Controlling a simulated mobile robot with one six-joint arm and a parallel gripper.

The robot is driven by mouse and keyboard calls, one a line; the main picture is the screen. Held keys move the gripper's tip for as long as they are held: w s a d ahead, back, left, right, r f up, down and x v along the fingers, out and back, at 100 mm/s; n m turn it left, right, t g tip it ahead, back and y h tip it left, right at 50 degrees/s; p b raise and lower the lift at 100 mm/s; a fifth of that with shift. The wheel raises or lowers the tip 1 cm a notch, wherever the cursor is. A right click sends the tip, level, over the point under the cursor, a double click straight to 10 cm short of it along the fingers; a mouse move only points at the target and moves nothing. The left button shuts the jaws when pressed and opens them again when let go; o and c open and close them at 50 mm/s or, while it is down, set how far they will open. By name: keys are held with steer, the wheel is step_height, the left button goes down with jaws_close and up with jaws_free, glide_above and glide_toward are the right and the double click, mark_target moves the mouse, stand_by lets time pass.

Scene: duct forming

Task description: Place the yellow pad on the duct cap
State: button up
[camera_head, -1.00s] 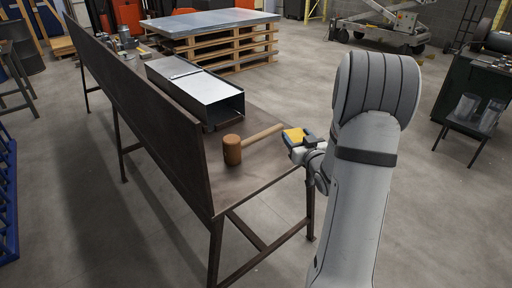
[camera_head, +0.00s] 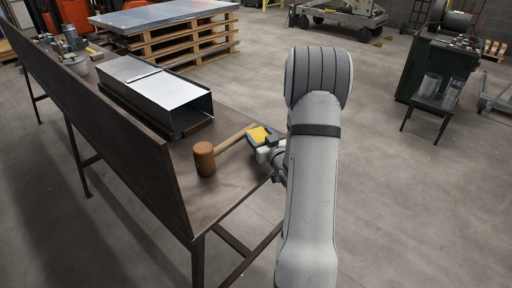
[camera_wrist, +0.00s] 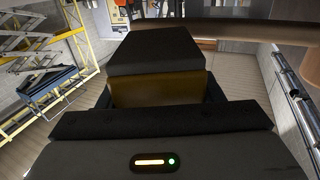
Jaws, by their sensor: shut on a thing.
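The yellow pad (camera_head: 258,135) is held in my gripper (camera_head: 262,142), which is shut on it near the front right edge of the workbench. In the wrist view the yellow pad (camera_wrist: 155,90) sits between the dark jaws, with a black block covering its upper part. A long sheet-metal duct (camera_head: 160,95) lies on the bench, farther back and to the left of my gripper, its near end looking open and dark. I cannot pick out a separate duct cap.
A wooden mallet (camera_head: 205,158) lies on the bench (camera_head: 190,200) just left of my gripper, its handle reaching toward the pad. A tall dark panel (camera_head: 100,135) runs along the bench's left side. Pallets with metal sheets (camera_head: 185,38) stand behind.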

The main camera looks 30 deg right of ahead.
steer(key=shift+s+d+f, duration=0.1)
steer(key=shift+s+f, duration=0.05)
steer(key=shift+f, duration=1.8)
steer(key=shift+f, duration=0.15)
steer(key=o, duration=1.1)
steer(key=shift+c, duration=0.2)
